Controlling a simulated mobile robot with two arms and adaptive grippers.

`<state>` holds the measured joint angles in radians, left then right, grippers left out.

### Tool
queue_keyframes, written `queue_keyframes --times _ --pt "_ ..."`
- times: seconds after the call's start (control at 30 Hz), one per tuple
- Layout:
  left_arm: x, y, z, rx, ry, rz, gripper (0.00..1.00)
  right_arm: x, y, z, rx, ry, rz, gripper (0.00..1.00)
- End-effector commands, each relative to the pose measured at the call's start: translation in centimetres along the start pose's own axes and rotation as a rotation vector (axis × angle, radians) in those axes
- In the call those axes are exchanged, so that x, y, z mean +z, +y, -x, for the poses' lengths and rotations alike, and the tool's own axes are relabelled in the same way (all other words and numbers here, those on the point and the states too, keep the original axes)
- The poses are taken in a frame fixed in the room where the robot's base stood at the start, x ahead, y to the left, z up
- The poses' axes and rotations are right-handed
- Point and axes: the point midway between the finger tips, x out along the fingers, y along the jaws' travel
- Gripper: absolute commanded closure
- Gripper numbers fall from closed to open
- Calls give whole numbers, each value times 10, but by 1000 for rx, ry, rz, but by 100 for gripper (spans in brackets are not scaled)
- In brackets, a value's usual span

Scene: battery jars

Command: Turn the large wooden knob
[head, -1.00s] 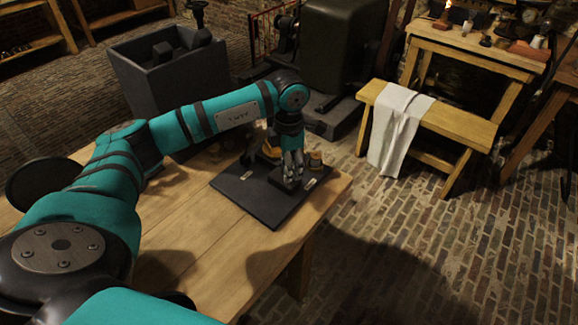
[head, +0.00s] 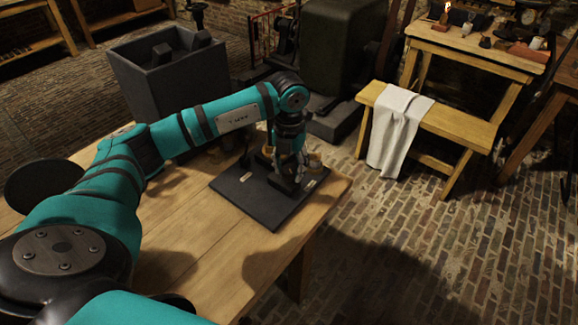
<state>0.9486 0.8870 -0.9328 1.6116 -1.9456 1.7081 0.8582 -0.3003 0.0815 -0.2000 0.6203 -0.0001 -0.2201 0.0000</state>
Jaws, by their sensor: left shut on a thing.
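My left gripper (head: 287,160) points down over the dark board (head: 247,200) on the wooden table. It is shut, with its fingers low over a dark block (head: 284,183) on the board. The large wooden knob between the fingers is mostly hidden by them, so its angle cannot be read. A small round wooden piece (head: 314,162) stands just right of the fingers. Another tan piece shows partly behind the gripper on the left. My right gripper is not in view.
Small pale labels (head: 309,184) lie on the board. The wooden table (head: 215,250) is clear in front of the board. A dark bin (head: 165,85) stands behind the table. A bench (head: 440,118) with a white cloth (head: 398,130) stands to the right, across open brick floor.

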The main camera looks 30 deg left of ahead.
Motion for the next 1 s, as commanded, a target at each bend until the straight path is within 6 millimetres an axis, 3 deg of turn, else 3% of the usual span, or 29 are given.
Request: queue_keyframes --times 0.4,0.97,1.0 --pt "2 0 2 -1 -4 197 91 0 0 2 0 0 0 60" --pt "2 0 2 -2 -6 225 91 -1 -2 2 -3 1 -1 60" --pt "2 0 2 -2 -6 225 55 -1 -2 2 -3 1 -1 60"
